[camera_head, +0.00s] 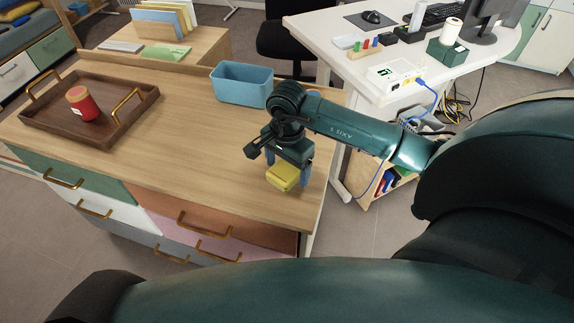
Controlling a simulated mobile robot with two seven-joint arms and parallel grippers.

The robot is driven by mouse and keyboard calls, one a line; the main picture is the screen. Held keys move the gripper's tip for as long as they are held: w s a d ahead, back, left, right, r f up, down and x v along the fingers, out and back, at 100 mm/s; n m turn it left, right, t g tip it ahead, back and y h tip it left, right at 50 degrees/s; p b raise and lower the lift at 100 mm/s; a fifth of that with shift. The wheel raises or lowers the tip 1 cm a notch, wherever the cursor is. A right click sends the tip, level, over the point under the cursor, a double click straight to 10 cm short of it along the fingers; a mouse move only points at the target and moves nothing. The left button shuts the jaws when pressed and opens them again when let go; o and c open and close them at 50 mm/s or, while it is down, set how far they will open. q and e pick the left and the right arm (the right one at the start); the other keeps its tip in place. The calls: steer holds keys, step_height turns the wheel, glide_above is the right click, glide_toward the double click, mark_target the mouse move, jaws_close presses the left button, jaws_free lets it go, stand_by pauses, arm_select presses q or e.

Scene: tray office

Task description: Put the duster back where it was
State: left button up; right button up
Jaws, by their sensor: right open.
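A yellow block-shaped thing (282,178), which I take to be the duster, is at the right front part of the wooden cabinet top (200,160). My right gripper (288,174) points down over it with its blue fingers on either side. The fingers are open, and the gripper body hides the block's upper back part. I cannot tell whether the fingers touch it. My left gripper is not in view.
A blue bin (242,84) stands behind my right gripper. A brown tray (58,115) with a red jar (83,104) is at the left. The middle of the cabinet top is clear. A white desk (335,30) with a computer stands at the back right.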

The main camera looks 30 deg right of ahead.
mark_target(287, 168)
step_height(287, 168, up, 12)
steer(key=shift+r, duration=0.15)
stand_by(0.4)
stand_by(0.4)
